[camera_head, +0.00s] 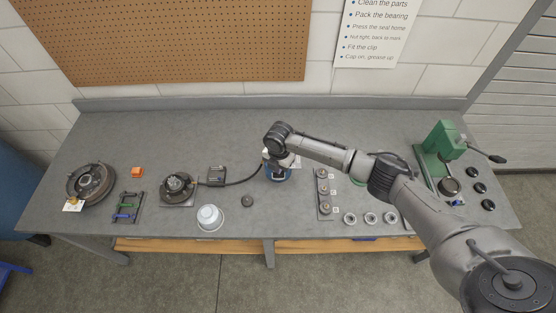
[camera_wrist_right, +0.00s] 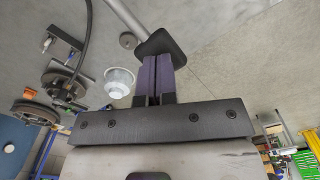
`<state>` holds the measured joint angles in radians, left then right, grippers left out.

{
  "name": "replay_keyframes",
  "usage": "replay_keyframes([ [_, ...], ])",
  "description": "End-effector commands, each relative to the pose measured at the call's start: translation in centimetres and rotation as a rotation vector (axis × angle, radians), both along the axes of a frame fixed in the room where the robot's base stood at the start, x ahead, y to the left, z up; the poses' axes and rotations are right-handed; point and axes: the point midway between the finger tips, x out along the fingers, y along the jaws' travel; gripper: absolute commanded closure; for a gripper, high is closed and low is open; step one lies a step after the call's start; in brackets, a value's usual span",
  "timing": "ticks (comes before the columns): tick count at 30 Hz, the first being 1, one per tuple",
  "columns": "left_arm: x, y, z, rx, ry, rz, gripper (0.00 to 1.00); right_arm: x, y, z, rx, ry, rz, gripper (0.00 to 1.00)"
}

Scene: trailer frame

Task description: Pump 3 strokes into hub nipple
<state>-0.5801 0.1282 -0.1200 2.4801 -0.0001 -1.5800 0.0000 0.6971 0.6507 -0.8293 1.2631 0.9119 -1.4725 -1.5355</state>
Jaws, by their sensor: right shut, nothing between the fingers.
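The hub (camera_head: 177,186) sits on a plate on the bench, left of centre; it also shows at the left of the right wrist view (camera_wrist_right: 62,86). A black hose (camera_head: 243,181) runs from the hub's side toward a blue pump (camera_head: 278,174) near the bench's middle. My right wrist covers the pump's top. In the right wrist view my right gripper (camera_wrist_right: 156,68) is shut and empty, its purple fingers together. A black paddle-like part (camera_wrist_right: 165,42) lies at the fingertips; I cannot tell whether they touch it. The nipple is too small to make out. My left gripper is out of view.
A white bowl (camera_head: 210,217) and a small dark disc (camera_head: 247,200) lie in front of the hose. A brake drum (camera_head: 91,184) stands far left. A green press (camera_head: 441,148) stands right. The back of the bench is clear.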

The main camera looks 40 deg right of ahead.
Motion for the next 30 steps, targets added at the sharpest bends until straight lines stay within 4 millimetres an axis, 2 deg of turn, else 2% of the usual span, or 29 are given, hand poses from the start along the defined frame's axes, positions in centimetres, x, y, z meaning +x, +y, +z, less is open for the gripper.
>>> replay_keyframes([
  [15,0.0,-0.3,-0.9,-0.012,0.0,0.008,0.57,-0.4,0.3,-2.3,0.0,0.002,0.001,1.0],
  [30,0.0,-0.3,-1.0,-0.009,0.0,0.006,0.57,-0.4,0.3,-2.6,0.001,0.001,0.001,1.0],
])
